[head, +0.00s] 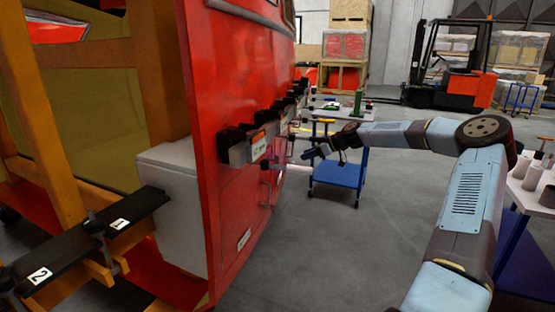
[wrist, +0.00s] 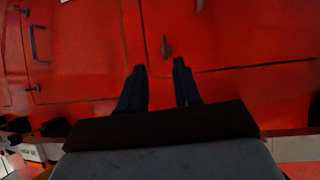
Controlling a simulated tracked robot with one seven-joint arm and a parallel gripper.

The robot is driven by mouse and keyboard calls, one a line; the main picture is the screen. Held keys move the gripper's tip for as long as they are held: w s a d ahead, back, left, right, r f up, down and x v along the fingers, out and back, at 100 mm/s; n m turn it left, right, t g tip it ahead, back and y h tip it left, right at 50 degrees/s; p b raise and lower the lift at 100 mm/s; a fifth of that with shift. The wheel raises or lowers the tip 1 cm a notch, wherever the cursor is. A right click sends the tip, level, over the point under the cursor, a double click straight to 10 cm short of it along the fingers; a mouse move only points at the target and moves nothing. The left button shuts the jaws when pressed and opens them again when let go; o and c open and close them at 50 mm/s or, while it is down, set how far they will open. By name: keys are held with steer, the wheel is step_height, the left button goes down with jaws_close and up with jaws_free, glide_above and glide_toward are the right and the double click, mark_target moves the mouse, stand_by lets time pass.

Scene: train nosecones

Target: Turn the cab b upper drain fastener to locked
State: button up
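The red nosecone (head: 225,190) stands on the left in the head view, and its red panels (wrist: 90,60) fill most of the wrist view. A small dark fastener (wrist: 166,48) sits on the panel beside a seam, just beyond my fingertips. Another small fastener (wrist: 30,89) is at the left, and one more (wrist: 24,11) is at the upper left. I cannot tell which is the cab b upper drain fastener; no label for it is readable. My gripper (wrist: 159,72) is open and empty, its two dark fingers apart. In the head view my gripper (head: 310,155) is right of the nosecone.
A labelled box (head: 257,148) and several dark brackets line the nosecone's side. A blue cart (head: 338,172) stands behind my gripper. A forklift (head: 465,85) and stacked crates are at the back. Grey floor (head: 320,250) is clear between the nosecone and my arm.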

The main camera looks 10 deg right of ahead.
mark_target(277, 157)
steer(key=w+a+f, duration=0.1)
steer(key=w+a, duration=0.1)
steer(key=a, duration=0.2)
steer(key=w+a+f+y, duration=0.1)
steer(key=w+a, duration=0.2)
steer(key=w+a+f+y, duration=0.1)
steer(key=w+a+f, duration=0.1)
steer(key=a, duration=0.2)
steer(key=shift+w+a, duration=0.2)
steer(key=shift+a, duration=0.15)
steer(key=shift+r, duration=0.1)
jaws_close()
